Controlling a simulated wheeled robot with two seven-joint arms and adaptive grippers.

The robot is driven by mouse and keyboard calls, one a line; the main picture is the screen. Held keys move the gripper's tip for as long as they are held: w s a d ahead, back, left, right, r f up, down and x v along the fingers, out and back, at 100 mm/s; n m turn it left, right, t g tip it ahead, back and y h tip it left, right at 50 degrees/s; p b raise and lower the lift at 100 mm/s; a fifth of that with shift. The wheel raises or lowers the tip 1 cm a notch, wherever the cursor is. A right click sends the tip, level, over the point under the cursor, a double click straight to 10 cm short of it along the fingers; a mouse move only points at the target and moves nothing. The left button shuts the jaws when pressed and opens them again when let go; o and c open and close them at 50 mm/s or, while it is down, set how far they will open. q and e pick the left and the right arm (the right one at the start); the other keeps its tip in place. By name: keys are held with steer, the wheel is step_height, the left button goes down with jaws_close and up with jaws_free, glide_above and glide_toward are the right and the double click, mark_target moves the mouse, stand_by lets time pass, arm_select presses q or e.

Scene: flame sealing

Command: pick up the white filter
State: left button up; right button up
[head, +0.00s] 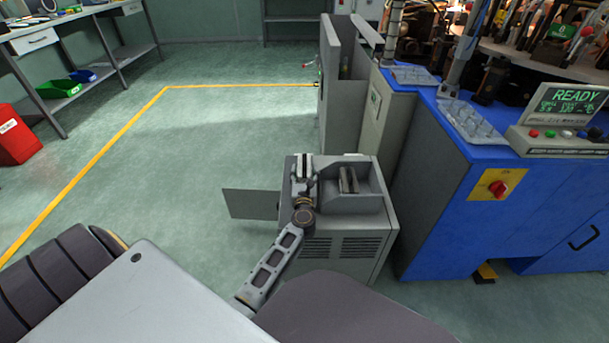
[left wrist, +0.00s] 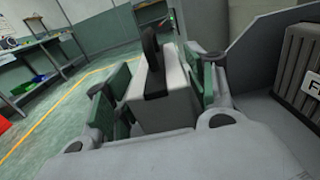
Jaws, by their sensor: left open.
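The white filter (left wrist: 176,72) is a pale block with a black strip and upright black handle on top. In the left wrist view it stands between the green-padded fingers of my left gripper (left wrist: 163,88). The gripper is open, with one finger on each side of the block. Whether a pad touches it I cannot tell. In the head view my left gripper (head: 302,166) is over the left part of the grey cabinet (head: 345,245); the filter is hard to make out there. My right gripper is not in view.
A grey ribbed block (left wrist: 300,65) with a partly visible label stands at right, in the cabinet's top recess (head: 348,180). An open door panel (head: 250,204) sticks out left. A blue machine (head: 445,200) stands at right. The floor at left is mostly clear.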

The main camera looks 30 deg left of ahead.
arm_select(q)
steer(key=shift+x, duration=0.75)
steer(key=shift+w+a, duration=0.15)
steer(key=shift+w, duration=0.1)
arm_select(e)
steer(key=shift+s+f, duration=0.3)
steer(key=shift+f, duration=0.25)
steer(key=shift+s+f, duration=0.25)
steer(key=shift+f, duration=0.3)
arm_select(q)
steer(key=shift+c, duration=0.3)
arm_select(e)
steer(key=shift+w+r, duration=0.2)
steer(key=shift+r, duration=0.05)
arm_select(q)
steer(key=c, duration=0.8)
steer(key=shift+r, duration=0.15)
steer(key=shift+r, duration=0.35)
step_height(320, 180, up, 8)
steer(key=p, duration=0.5)
steer(key=shift+r+p, duration=0.35)
steer(key=shift+r, duration=0.2)
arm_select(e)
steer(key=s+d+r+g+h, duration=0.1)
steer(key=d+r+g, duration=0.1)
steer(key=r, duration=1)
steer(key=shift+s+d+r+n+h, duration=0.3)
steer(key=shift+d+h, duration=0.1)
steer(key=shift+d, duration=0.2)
